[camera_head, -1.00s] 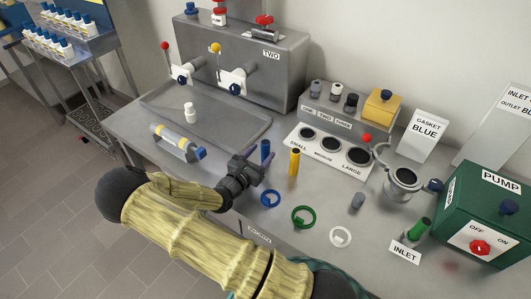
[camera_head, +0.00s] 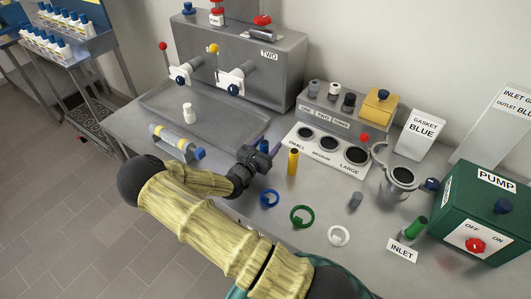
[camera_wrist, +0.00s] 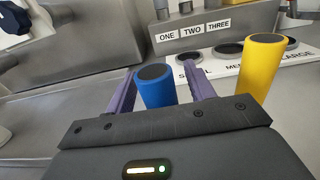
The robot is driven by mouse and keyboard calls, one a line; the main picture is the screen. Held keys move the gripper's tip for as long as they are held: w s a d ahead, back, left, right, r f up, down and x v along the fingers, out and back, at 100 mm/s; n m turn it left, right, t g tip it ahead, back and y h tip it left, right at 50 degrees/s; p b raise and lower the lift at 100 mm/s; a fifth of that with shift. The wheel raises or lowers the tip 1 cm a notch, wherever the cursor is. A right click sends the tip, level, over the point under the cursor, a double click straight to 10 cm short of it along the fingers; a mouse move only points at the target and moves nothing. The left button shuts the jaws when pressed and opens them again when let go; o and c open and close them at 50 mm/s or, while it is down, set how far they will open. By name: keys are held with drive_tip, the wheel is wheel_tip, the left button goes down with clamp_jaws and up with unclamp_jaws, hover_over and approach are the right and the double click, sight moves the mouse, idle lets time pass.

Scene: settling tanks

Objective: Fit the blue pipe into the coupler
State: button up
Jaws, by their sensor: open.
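The blue pipe (camera_head: 264,145) stands upright on the bench, left of the yellow pipe (camera_head: 292,162). My gripper (camera_head: 262,156) is open around it and hides its lower part in the head view. In the wrist view the blue pipe (camera_wrist: 155,85) shows between my two purple fingers (camera_wrist: 158,70), with its dark round top facing up. I cannot tell whether the fingers touch it. No part is labelled as a coupler. A green pipe (camera_head: 416,227) stands by the INLET sign, and a blue part (camera_head: 432,184) is on the pump's left side.
The yellow pipe also stands close right of my fingers in the wrist view (camera_wrist: 261,65). Blue (camera_head: 269,198), green (camera_head: 302,216) and white (camera_head: 339,235) rings lie in front. A metal cup (camera_head: 399,181) and the pump (camera_head: 487,212) stand right. A banded cylinder (camera_head: 174,142) lies left.

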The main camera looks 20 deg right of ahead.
drive_tip(key=shift+w+a, duration=0.1)
drive_tip(key=shift+a, duration=0.1)
drive_tip(key=c, duration=1.1)
drive_tip(key=shift+r, duration=0.15)
wheel_tip(320, 180, up, 10)
drive_tip(key=shift+f+b, duration=0.1)
drive_tip(key=shift+b, duration=0.3)
